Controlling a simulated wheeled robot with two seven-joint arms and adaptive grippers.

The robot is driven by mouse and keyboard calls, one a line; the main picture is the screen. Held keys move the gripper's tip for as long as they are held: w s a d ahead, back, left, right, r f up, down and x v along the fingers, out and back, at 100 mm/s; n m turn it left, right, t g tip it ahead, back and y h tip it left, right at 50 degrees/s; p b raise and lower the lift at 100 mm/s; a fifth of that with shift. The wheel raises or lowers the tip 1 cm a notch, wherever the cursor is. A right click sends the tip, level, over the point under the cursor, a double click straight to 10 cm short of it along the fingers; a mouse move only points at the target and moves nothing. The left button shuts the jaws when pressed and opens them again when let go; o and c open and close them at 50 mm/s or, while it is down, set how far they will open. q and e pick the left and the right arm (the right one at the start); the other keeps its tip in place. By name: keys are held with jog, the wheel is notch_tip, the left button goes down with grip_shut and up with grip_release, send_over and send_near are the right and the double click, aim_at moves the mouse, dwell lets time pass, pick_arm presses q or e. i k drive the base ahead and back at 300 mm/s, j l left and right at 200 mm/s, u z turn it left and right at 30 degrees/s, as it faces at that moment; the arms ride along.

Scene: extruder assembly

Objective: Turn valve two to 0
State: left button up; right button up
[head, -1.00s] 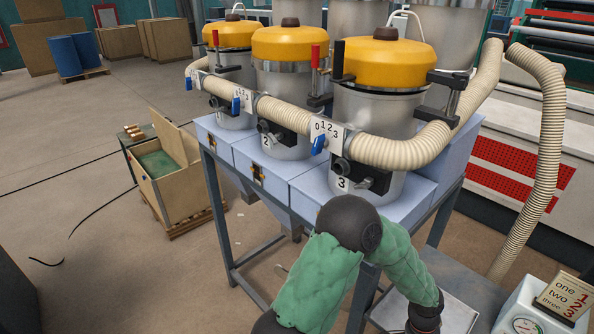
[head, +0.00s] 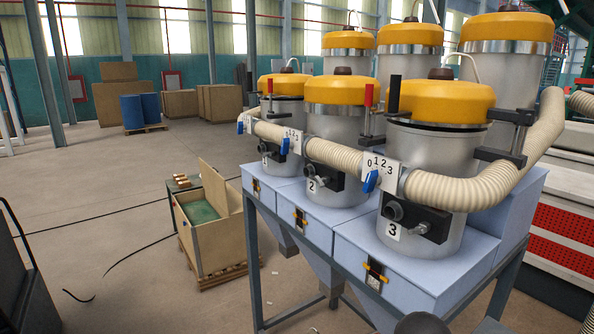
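Three hoppers with yellow lids stand in a row, tagged 1, 2 and 3. A ribbed cream hose runs along their fronts with blue-handled valves on it. The middle valve (head: 285,145), near hopper 2 (head: 333,130), has a small white number plate; its handle hangs down, and its exact setting is too small to read. The nearest valve (head: 370,181), beside hopper 3 (head: 425,150), has a plate reading 0 1 2 3; its handle points down on the 0 side. A third blue handle (head: 240,127) is at the far left.
The hoppers stand on a pale blue metal frame (head: 410,270). A wooden crate (head: 212,240) on a pallet stands left of it. Floor at the left is mostly open, with a dark cable. A red perforated panel (head: 565,240) is at the right.

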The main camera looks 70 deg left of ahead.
aim_at(286, 144)
jog(key=u, duration=1.85)
